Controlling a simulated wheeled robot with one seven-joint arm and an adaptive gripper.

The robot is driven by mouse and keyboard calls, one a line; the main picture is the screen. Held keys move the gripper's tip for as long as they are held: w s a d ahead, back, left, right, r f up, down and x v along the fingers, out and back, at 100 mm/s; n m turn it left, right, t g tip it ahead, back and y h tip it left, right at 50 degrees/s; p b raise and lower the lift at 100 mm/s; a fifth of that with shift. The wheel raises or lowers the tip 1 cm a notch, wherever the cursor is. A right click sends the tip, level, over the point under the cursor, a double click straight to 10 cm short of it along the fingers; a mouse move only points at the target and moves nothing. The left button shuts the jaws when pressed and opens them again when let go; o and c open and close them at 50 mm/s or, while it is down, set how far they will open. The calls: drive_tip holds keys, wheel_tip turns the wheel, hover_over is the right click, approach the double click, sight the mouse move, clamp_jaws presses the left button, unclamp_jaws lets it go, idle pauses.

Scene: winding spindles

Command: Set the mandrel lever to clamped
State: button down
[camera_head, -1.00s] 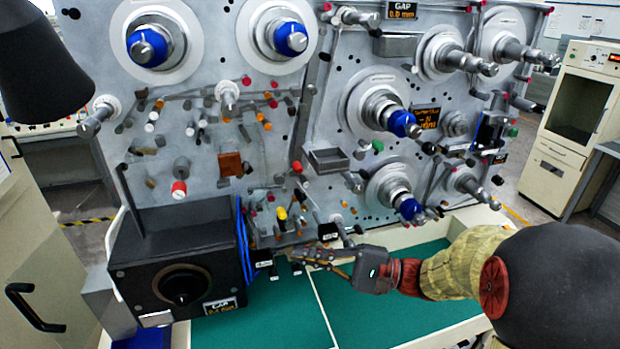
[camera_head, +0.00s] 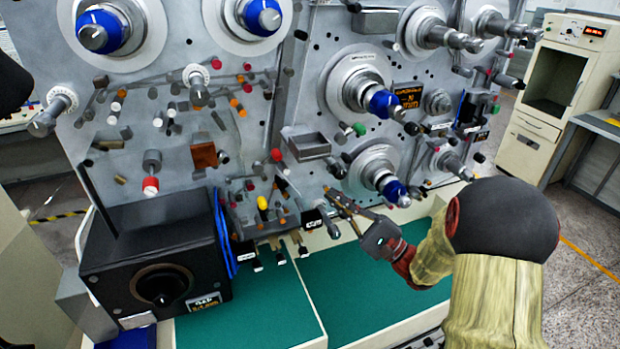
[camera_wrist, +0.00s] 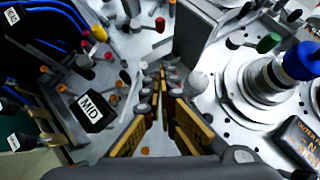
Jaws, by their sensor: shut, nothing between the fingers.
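The machine panel (camera_head: 240,110) carries several spindles and levers. I cannot tell for certain which lever is the mandrel lever. A small plate near the panel's lower edge has a yellow knob (camera_head: 262,202), which also shows in the wrist view (camera_wrist: 100,33). A red-tipped lever (camera_head: 276,155) stands just above it. My gripper (camera_head: 334,194) is shut and empty, right of this plate and left of the lower blue-capped spindle (camera_head: 393,188). In the wrist view its fingers (camera_wrist: 158,85) come together in front of the panel. No lever is between them. A black MID block (camera_wrist: 91,110) lies left of them.
A grey open tray (camera_head: 309,147) projects from the panel above my gripper. A green knob (camera_head: 360,130) and a blue-capped spindle (camera_head: 386,105) are to its right. A black box with a dial (camera_head: 160,265) stands lower left. The green mat (camera_head: 365,285) below is clear.

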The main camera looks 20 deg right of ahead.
drive_tip(key=s+a+r+x, duration=0.1)
drive_tip(key=s+x, duration=0.1)
drive_tip(key=x, duration=1)
drive_tip(key=shift+a+r, duration=0.2)
drive_tip(key=shift+a, duration=0.2)
drive_tip(key=shift+w, duration=0.1)
wheel_tip(320, 180, up, 2)
drive_tip(key=n+g, duration=0.2)
drive_tip(key=n, duration=0.1)
drive_tip(key=shift+a+r+n+g, duration=0.1)
drive_tip(key=shift+n+g, duration=0.2)
drive_tip(key=shift+g, duration=0.1)
